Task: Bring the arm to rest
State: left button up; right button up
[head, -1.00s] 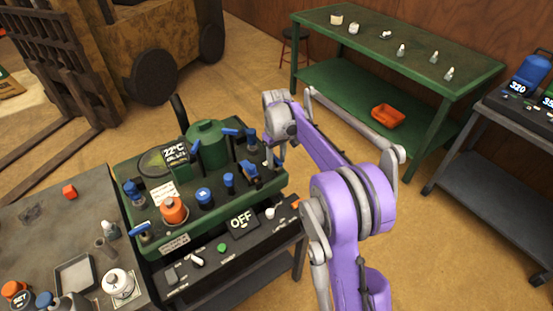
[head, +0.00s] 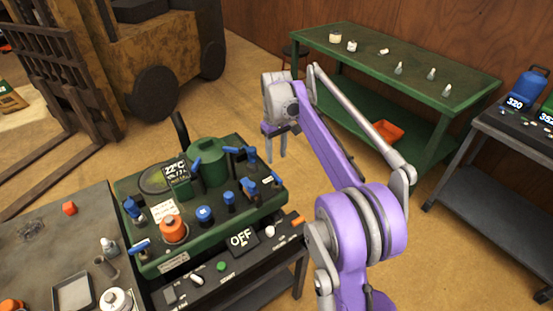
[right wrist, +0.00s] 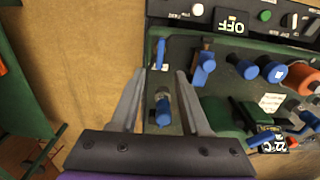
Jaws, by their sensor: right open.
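My right arm (head: 362,225), purple and grey, reaches in from the lower right. My right gripper (head: 276,161) hangs fingers down, beyond the back right corner of the green machine (head: 150,268) in the head view. Its two grey fingers are apart with nothing held between them. In the right wrist view the open gripper (right wrist: 160,72) shows over the machine's edge, and a blue-handled valve (right wrist: 163,108) appears between the fingers, below them. Whether they are clear of it in height is hard to tell. My left gripper is not in view.
The machine's panel (head: 242,240) reads OFF. A grey table (head: 45,250) with small parts stands left. A green bench (head: 430,75) with an orange tray (head: 388,131) below is at the back right. A dark cart (head: 500,170) stands far right; open floor lies between.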

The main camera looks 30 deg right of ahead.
dwell(0.5)
jog(key=s+a+r+t, duration=0.1)
jog(key=s+a+t, duration=0.1)
jog(key=s+a, duration=0.9)
jog(key=s+a+f+t, duration=0.1)
jog(key=s+f, duration=0.3)
jog(key=s, duration=0.5)
jog(key=s+a+f+m+t, duration=0.1)
jog(key=s+a+f, duration=0.3)
jog(key=s, duration=0.4)
jog(key=shift+s+f+t, duration=0.4)
jog(key=shift+f+t, duration=0.3)
jog(key=shift+f, duration=0.1)
